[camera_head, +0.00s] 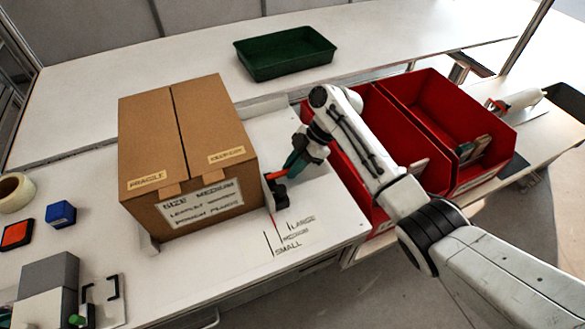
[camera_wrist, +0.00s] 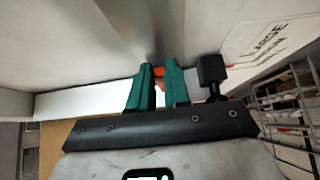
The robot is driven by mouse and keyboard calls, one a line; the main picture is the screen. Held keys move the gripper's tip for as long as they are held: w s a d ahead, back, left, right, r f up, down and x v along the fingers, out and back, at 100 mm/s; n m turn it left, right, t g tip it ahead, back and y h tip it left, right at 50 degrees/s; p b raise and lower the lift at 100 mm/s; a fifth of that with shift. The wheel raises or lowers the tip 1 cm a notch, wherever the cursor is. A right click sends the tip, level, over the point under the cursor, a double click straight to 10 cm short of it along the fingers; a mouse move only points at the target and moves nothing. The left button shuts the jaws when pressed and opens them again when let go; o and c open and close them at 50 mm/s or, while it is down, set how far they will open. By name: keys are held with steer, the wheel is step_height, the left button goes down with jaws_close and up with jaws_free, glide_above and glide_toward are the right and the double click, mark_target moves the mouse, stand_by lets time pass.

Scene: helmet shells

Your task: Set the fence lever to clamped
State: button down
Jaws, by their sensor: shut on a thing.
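The fence lever (camera_head: 276,175) is a small orange-red bar at the right side of the cardboard box, just above a black clamp block (camera_head: 280,194). My gripper (camera_head: 290,166) has green fingers and is shut on the lever from the right. In the wrist view, the orange lever (camera_wrist: 158,72) shows between the green fingertips (camera_wrist: 160,78), with a black knob (camera_wrist: 211,69) to their right. The fingers hide part of the lever, and I cannot tell its setting. The box (camera_head: 190,150) is closed and labelled "SIZE MEDIUM".
Lines marked large, medium and small (camera_head: 290,238) lie on the white bench in front of the clamp. Red bins (camera_head: 437,100) stand right, behind my arm. A green tray (camera_head: 285,75) is at the back. Tape (camera_head: 14,192) and a blue block (camera_head: 61,213) lie left.

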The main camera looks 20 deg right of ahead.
steer(key=c, duration=1.1)
jaws_free()
steer(key=b+v, duration=0.1)
steer(key=v, duration=0.9)
steer(key=shift+d+r, duration=0.3)
